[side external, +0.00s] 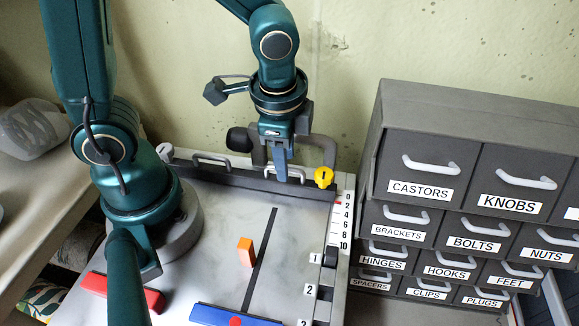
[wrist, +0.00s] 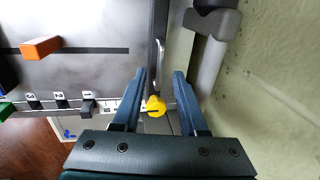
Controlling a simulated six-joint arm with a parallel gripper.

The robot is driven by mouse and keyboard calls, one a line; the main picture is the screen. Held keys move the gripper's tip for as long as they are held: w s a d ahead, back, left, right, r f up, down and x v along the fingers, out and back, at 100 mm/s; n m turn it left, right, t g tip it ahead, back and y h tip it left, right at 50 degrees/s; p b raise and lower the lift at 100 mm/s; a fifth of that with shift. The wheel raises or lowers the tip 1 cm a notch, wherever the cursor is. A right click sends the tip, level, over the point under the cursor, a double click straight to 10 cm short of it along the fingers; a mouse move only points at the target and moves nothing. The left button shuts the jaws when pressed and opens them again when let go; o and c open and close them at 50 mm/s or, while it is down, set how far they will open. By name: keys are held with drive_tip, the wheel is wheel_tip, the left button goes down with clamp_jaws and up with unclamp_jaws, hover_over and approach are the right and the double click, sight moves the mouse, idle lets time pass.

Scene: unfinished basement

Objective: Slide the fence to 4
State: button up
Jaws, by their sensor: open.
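The fence (side external: 250,181) is a long dark bar across the back of the grey work board, with light loop handles on it. Its right end lies near the 0 end of a white scale (side external: 341,220) marked 0 to 10. A small red mark shows on the scale close to 2. A yellow knob (side external: 324,177) sits at the fence's right end. My gripper (side external: 282,178) points down over the right-hand handle, open. In the wrist view the fence (wrist: 158,20) and its handle (wrist: 160,55) lie ahead of the fingertips (wrist: 160,75). The yellow knob (wrist: 154,107) shows between the fingers.
An orange block (side external: 246,252) lies on the board beside a dark slot (side external: 262,255). A blue bar (side external: 232,317) and a red block (side external: 122,291) are nearer the front. Black levers (side external: 331,257) line the right edge. A labelled drawer cabinet (side external: 480,110) stands at the right; the wall is close behind.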

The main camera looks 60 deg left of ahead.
drive_tip(key=shift+f, duration=0.35)
clamp_jaws()
idle(1.2)
